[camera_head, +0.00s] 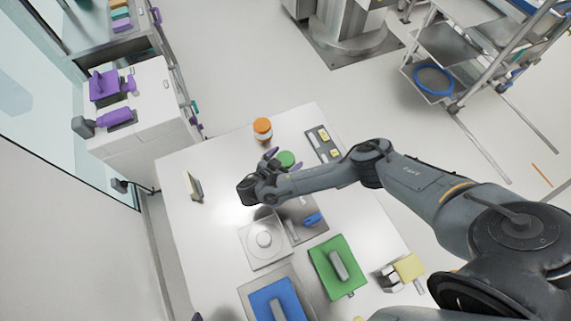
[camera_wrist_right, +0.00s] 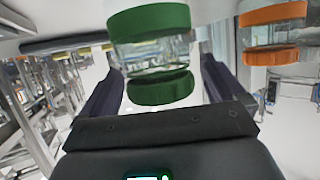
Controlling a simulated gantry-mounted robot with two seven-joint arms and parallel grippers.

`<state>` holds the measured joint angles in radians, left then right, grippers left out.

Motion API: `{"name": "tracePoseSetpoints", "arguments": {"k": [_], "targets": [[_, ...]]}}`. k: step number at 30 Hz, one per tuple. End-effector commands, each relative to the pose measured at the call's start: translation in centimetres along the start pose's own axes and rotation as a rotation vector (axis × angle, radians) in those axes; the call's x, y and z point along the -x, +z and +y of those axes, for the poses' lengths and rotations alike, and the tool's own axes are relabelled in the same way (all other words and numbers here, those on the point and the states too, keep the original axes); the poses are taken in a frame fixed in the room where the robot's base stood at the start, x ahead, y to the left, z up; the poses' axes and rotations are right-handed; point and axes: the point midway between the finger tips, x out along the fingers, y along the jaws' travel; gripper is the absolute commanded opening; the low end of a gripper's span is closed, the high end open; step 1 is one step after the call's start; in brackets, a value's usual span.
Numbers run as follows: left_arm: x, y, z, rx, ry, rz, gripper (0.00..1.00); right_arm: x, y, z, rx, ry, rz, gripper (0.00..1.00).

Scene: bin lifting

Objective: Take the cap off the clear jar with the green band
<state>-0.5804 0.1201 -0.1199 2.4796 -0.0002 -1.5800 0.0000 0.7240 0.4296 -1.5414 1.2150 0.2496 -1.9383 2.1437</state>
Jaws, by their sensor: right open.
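The clear jar with green parts (camera_wrist_right: 150,52) fills the upper middle of the right wrist view, with one green ring above its clear wall and another below. I cannot tell which ring is the cap. In the head view, only its round green top (camera_head: 287,158) shows clearly. My right gripper (camera_head: 284,161) is open, with a dark finger on each side of the jar. The wrist view shows a gap between the right finger and the jar; contact on the left is unclear. My left gripper does not show clearly.
An orange-capped jar (camera_head: 262,126) stands close by, behind the green one. A grey tray with yellow pieces (camera_head: 323,144) lies to the right. The table's left part is mostly clear.

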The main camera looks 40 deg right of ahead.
Motion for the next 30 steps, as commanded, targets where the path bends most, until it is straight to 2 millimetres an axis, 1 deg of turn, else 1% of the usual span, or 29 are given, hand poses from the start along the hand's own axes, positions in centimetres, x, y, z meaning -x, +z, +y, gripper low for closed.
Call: {"name": "tracePoseSetpoints", "arguments": {"k": [1, 3, 6, 13, 14, 15, 26, 30], "targets": [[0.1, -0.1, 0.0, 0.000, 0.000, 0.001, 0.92, -0.6, 0.0, 0.1, 0.001, 0.002, 0.001, 0.96], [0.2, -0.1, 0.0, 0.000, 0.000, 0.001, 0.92, -1.3, 0.0, 0.1, 0.001, 0.002, 0.001, 0.96], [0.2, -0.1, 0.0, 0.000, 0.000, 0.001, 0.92, -1.8, 0.0, 0.1, 0.002, 0.001, -0.001, 0.96], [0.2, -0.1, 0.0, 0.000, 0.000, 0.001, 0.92, -1.9, 0.1, 0.1, 0.001, 0.000, -0.001, 0.96], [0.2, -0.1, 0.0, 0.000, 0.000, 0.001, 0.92, -1.9, 0.1, 0.1, 0.001, 0.000, -0.001, 0.95], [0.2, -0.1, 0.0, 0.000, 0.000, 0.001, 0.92, -1.9, 0.1, 0.1, 0.001, 0.000, -0.001, 0.89], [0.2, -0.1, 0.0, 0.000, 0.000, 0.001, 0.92, -1.8, 0.1, 0.1, 0.001, 0.000, -0.001, 0.33], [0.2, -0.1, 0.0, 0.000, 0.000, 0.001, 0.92, -1.8, 0.0, 0.0, 0.000, 0.000, -0.001, 0.32]]}}
